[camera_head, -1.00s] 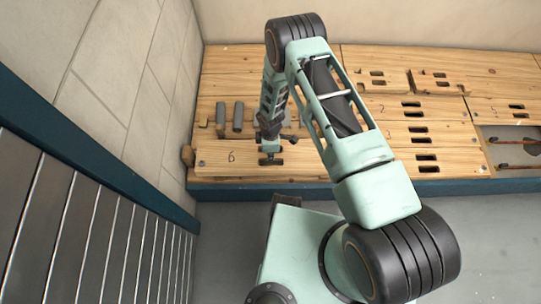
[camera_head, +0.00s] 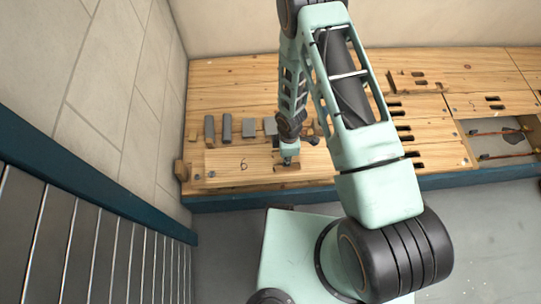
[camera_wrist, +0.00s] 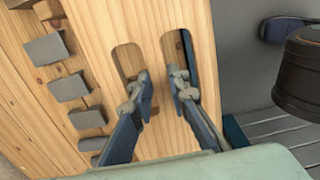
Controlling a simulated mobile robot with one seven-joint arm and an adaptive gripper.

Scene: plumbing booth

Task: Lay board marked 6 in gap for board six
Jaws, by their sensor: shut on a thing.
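The board marked 6 (camera_head: 225,168) is a pale wooden board at the near left of the deck in the head view. It appears slightly raised over the deck. In the wrist view the same board (camera_wrist: 152,30) shows two long hand slots. My gripper (camera_head: 288,161) is at the board's right part; in the wrist view its fingertips (camera_wrist: 163,84) are in the slots, shut on the wood between them. An open gap (camera_head: 478,145) in the deck shows at the right, with red-tipped pipes inside; its number cannot be read.
Several grey blocks (camera_head: 249,128) stand behind the board, also seen in the wrist view (camera_wrist: 68,87). A wooden block (camera_head: 181,170) is at the deck's left end. Other slotted boards, one marked 5 (camera_head: 473,103), cover the deck. A slatted panel (camera_head: 90,240) stands at left.

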